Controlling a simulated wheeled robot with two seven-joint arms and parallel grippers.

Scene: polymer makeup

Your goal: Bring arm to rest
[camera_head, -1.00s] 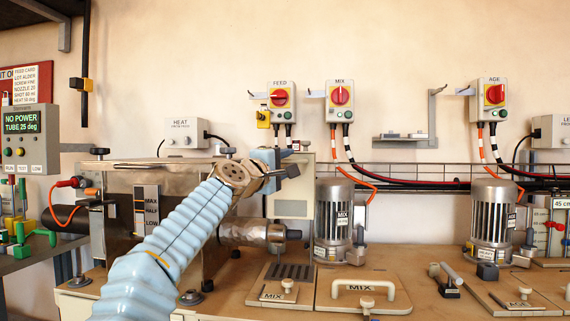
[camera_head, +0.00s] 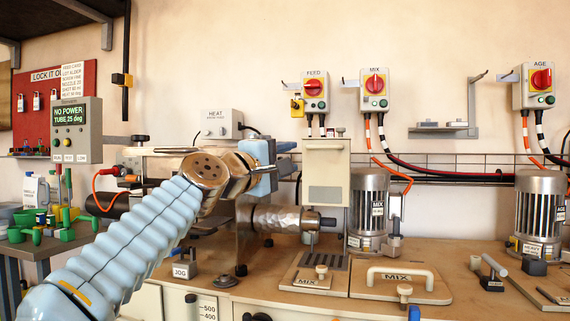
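My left arm comes in from the lower left with a pale blue ribbed sleeve and a metallic wrist. My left gripper (camera_head: 276,160) is at its end, pointing away to the right in front of the metal machine. My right gripper is not in view.
The wooden bench (camera_head: 300,283) carries a metal barrel (camera_head: 285,219), a MIX motor (camera_head: 369,205) and a MIX lid (camera_head: 400,279). A 30G weight (camera_head: 185,268) stands below my wrist. FEED (camera_head: 315,92) and MIX (camera_head: 374,90) switches are on the wall.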

